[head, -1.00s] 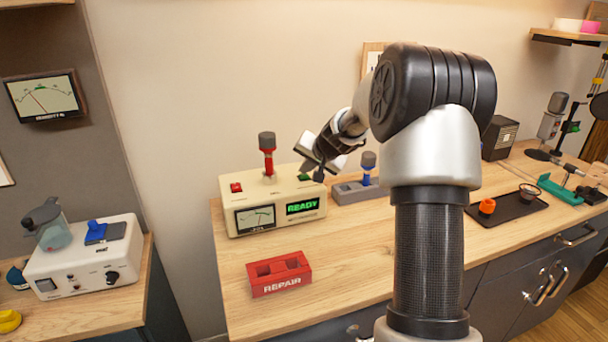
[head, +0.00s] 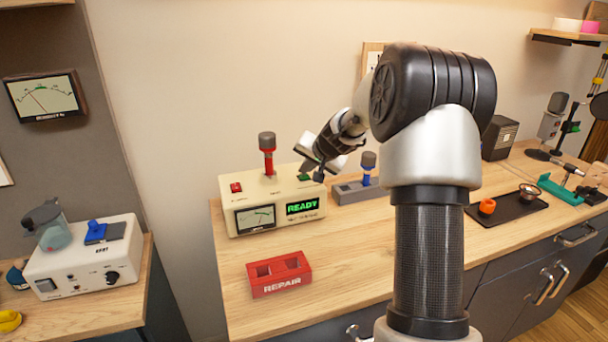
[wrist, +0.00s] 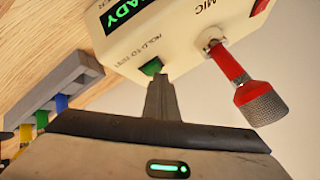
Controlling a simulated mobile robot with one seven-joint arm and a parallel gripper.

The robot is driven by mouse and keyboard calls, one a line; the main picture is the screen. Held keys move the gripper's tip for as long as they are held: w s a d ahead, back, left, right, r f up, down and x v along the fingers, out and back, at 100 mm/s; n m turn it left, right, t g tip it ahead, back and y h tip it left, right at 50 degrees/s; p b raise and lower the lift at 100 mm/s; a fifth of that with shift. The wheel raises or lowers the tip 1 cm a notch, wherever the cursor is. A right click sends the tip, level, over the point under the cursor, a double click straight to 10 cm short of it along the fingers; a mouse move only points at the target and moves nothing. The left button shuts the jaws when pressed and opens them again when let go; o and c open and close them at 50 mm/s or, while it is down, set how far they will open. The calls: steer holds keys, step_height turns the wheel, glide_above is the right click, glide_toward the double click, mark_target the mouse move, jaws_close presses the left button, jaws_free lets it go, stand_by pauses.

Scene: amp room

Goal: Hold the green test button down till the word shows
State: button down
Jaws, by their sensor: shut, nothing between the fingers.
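The cream tester box (head: 240,200) stands on the wooden bench, and its small display (head: 303,206) shows the green word READY. The display also shows, cut off, in the wrist view (wrist: 122,12). The green test button (wrist: 151,67) is on the box's top, beside the lettering HOLD TO TEST. My gripper (wrist: 158,80) is shut and empty, with its fingertips at the button's edge. In the head view my gripper (head: 308,176) is over the right part of the box. I cannot tell how far the button is pressed.
A red-banded microphone (head: 267,150) stands upright in the box's top, close to my gripper. A grey holder (head: 350,193) with a blue-banded microphone (head: 368,165) is to the right. A red REPAIR block (head: 280,283) lies in front. Bare bench lies between the block and my arm.

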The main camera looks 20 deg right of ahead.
mark_target(306, 180)
steer(key=shift+r, duration=0.1)
steer(key=shift+r+p, duration=0.55)
steer(key=shift+r, duration=0.25)
steer(key=shift+r+p, duration=1.65)
steer(key=shift+r, duration=0.85)
